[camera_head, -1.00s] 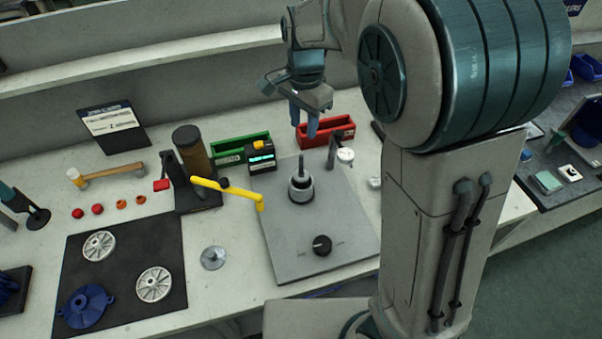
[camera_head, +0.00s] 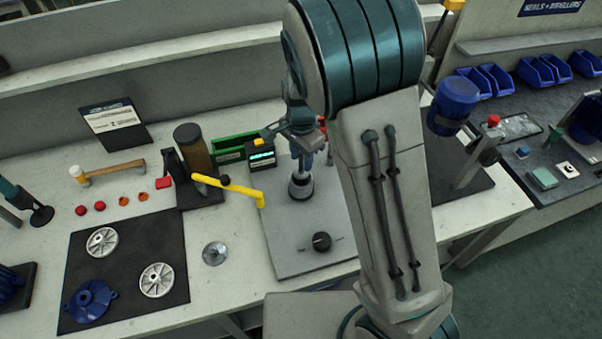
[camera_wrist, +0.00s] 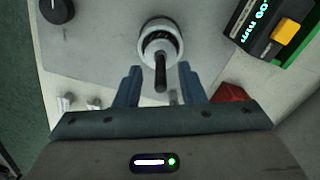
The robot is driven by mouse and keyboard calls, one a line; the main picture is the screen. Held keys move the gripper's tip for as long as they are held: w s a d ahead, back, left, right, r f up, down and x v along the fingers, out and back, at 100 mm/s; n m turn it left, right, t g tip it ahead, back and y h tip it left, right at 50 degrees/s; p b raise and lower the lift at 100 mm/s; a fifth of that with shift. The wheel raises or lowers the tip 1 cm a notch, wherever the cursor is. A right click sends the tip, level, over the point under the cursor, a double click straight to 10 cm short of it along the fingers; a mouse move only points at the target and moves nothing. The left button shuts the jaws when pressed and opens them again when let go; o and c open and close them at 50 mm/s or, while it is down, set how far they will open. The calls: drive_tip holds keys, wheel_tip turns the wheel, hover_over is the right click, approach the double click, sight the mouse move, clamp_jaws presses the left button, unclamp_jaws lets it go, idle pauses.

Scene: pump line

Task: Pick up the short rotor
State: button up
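A dark upright shaft (camera_wrist: 160,72) stands in a pale round cup (camera_wrist: 160,36) in the wrist view; I take it for the short rotor. The cup also shows on the grey plate in the head view (camera_head: 301,189), where my gripper hides most of the shaft. My gripper (camera_head: 302,166) hangs just above the cup, fingers down. In the wrist view its two blue fingers (camera_wrist: 160,72) are apart, one on each side of the shaft, with visible gaps. Whether the fingertips are level with the shaft cannot be told.
A yellow lever (camera_head: 230,188) reaches over the plate's (camera_head: 290,258) left edge. A black knob (camera_head: 321,241) is in front of the cup. A display box (camera_head: 261,155) and green bin (camera_head: 228,150) stand behind. Two pale wheels (camera_head: 102,241) (camera_head: 156,280) and a blue cover (camera_head: 90,300) lie on a dark mat.

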drive_tip(key=shift+f, duration=0.9)
clamp_jaws()
drive_tip(key=shift+r, duration=0.1)
wheel_tip(320, 180, up, 10)
drive_tip(key=shift+b, duration=0.45)
